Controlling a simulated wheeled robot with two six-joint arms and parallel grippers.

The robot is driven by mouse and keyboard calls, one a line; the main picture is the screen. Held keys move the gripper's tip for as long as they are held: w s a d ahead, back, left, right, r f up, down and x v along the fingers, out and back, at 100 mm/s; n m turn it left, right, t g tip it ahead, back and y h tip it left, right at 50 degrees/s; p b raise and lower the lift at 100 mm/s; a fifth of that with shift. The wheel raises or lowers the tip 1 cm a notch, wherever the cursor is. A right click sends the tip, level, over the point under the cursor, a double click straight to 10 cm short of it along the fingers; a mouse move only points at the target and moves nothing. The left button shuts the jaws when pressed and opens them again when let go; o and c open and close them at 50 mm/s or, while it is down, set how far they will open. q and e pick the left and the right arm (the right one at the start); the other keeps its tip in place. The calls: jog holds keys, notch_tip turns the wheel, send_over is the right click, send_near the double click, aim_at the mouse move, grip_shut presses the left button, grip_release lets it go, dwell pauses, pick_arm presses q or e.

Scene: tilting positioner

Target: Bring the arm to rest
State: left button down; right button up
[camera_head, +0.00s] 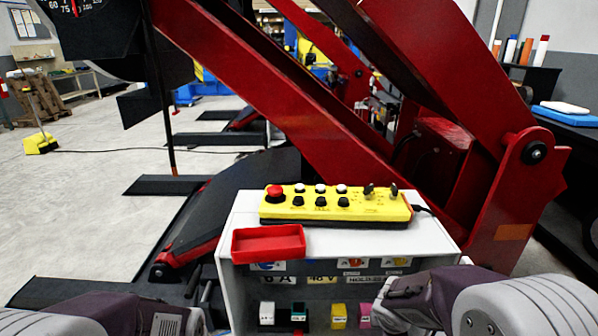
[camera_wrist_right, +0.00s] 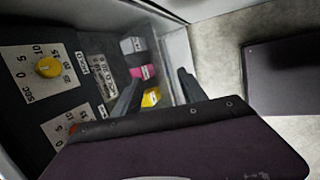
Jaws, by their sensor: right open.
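My right arm (camera_head: 430,300) comes in from the lower right, its wrist in front of the right part of the grey control cabinet (camera_head: 236,285). In the right wrist view my right gripper (camera_wrist_right: 160,88) is open, its two dark fingers apart. A yellow labelled block (camera_wrist_right: 151,97) shows between the fingers; I see no contact. A pink block (camera_wrist_right: 142,72) and a grey-white block (camera_wrist_right: 132,45) lie beyond. My left arm (camera_head: 160,318) is at the lower left, partly cut off by the frame, and its jaws cannot be made out.
A yellow button pendant (camera_head: 335,208) with a red button and a red tray (camera_head: 268,243) sit on the cabinet top. The red steel positioner (camera_head: 270,90) rises behind. A yellow knob (camera_wrist_right: 48,67) is on the cabinet panel. Open floor (camera_head: 70,210) lies left.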

jog(key=s+a+f+m+g+y, duration=0.2)
jog(key=s+a+m+g+y, duration=0.15)
jog(key=s+m, duration=1)
notch_tip(320, 180, up, 14)
jog(key=w+m+p, duration=0.2)
jog(key=m+p, duration=0.1)
jog(key=p, duration=1.1)
jog(key=shift+w+a+f+m+h, duration=0.15)
jog(key=shift+a+m+h, duration=0.05)
jog(key=shift+m+h, duration=0.15)
